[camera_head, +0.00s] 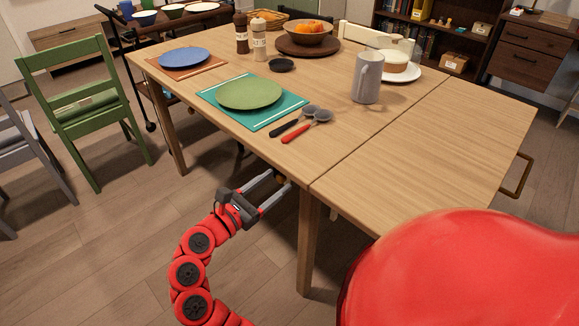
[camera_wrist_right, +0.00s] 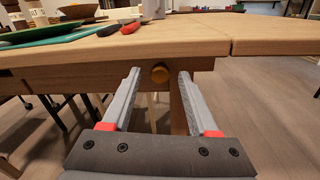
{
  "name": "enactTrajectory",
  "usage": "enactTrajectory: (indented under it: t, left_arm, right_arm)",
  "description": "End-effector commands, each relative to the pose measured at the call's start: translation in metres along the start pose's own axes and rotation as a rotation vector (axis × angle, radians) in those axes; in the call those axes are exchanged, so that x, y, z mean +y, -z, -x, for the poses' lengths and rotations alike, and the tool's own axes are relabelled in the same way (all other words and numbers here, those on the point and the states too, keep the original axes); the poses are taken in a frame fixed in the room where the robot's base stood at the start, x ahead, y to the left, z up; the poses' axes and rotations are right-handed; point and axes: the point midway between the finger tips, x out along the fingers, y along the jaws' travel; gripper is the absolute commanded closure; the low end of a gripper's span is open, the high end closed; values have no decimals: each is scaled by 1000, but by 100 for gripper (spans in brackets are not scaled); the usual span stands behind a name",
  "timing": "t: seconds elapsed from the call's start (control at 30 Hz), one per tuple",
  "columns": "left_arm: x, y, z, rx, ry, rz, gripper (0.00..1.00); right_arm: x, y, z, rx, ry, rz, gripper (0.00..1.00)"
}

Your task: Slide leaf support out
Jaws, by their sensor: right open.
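My right gripper (camera_head: 278,182) is at the table's near edge, just below the top. In the right wrist view my right gripper (camera_wrist_right: 158,75) is open, with a finger on each side of the knob and a gap to each. The table leaf (camera_head: 430,140) lies level, right of the seam. My left gripper is not in view.
A black and a red utensil (camera_head: 300,128) lie near the table edge above my right gripper. A green plate (camera_head: 250,93) and a grey mug (camera_head: 367,78) stand on the top. A brass handle (camera_head: 516,178) is at the right end. A green chair (camera_head: 85,105) stands left.

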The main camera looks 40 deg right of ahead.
Motion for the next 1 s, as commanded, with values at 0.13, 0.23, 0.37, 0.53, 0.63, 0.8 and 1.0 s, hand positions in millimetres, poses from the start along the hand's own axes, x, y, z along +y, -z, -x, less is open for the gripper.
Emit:
enactTrajectory:
  t: [0.13, 0.23, 0.37, 0.53, 0.63, 0.8, 1.0]
  left_arm:
    - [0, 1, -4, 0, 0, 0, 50]
    - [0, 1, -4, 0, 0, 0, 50]
    - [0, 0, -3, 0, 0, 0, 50]
    - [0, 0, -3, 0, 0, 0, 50]
    - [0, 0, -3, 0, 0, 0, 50]
    - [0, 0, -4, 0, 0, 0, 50]
    - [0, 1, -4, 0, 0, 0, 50]
  right_arm:
    - [1, 0, -2, 0, -1, 1, 40]
    - [1, 1, -2, 0, -1, 1, 40]
    - [1, 1, -2, 0, -1, 1, 40]
    - [1, 1, -2, 0, -1, 1, 60]
    - [1, 1, -2, 0, -1, 1, 78]
    - [1, 0, -2, 0, -2, 1, 100]
    - [1, 0, -2, -1, -2, 1, 100]
